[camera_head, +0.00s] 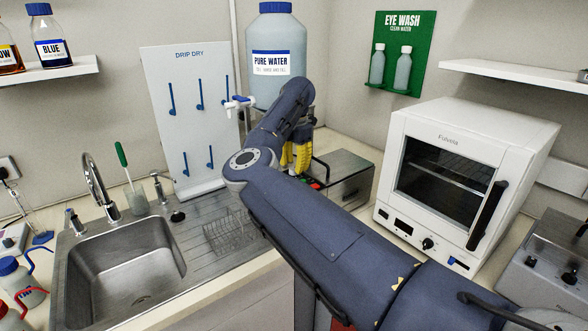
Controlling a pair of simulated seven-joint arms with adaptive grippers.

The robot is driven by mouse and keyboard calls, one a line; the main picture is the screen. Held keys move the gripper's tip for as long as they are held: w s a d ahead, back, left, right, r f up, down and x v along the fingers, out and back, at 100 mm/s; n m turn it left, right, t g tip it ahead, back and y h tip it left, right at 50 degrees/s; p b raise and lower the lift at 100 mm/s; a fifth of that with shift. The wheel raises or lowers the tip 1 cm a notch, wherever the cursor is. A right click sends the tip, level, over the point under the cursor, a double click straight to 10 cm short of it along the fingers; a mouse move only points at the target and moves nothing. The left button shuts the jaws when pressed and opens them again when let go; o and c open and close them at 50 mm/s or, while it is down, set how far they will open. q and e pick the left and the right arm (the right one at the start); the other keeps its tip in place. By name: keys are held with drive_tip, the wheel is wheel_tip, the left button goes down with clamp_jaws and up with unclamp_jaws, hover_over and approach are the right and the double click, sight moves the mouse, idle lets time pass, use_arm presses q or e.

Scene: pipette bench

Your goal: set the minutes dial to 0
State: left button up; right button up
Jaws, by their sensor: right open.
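No dial that I can read as the minutes dial shows clearly. The white oven (470,165) at right has a small dark knob (428,243) on its lower front panel. A steel device (545,255) at the right edge also has dark knobs, with markings too small to read. A steel box (345,178) stands behind my right arm, its front mostly hidden. My right gripper (299,165), with yellow parts, is open beside the left end of this box, largely hidden behind my forearm. Whether it touches anything cannot be seen. My left gripper is out of view.
A sink (120,275) with a tap and a wire rack (228,232) is at left. The drip-dry board (185,120) and the pure water jug (277,55) stand at the back. Shelves are on both sides. My right arm crosses the centre and lower right.

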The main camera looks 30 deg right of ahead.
sight(294, 168)
wheel_tip(294, 168, up, 10)
drive_tip(key=shift+s+r, duration=0.15)
drive_tip(key=shift+s, duration=0.15)
drive_tip(key=shift+d, duration=0.1)
drive_tip(key=shift+o, duration=1.2)
drive_tip(key=shift+r, duration=0.1)
drive_tip(key=shift+o, duration=0.2)
drive_tip(key=shift+m, duration=0.5)
drive_tip(key=r, duration=0.5)
drive_tip(key=shift+w+d+r, duration=0.15)
drive_tip(key=shift+w+r, duration=0.1)
drive_tip(key=shift+w, duration=0.1)
drive_tip(key=shift+m+g, duration=0.3)
drive_tip(key=shift+m, duration=0.3)
drive_tip(key=f, duration=1.7)
drive_tip(key=shift+a+f, duration=0.3)
drive_tip(key=shift+f, duration=0.05)
clamp_jaws()
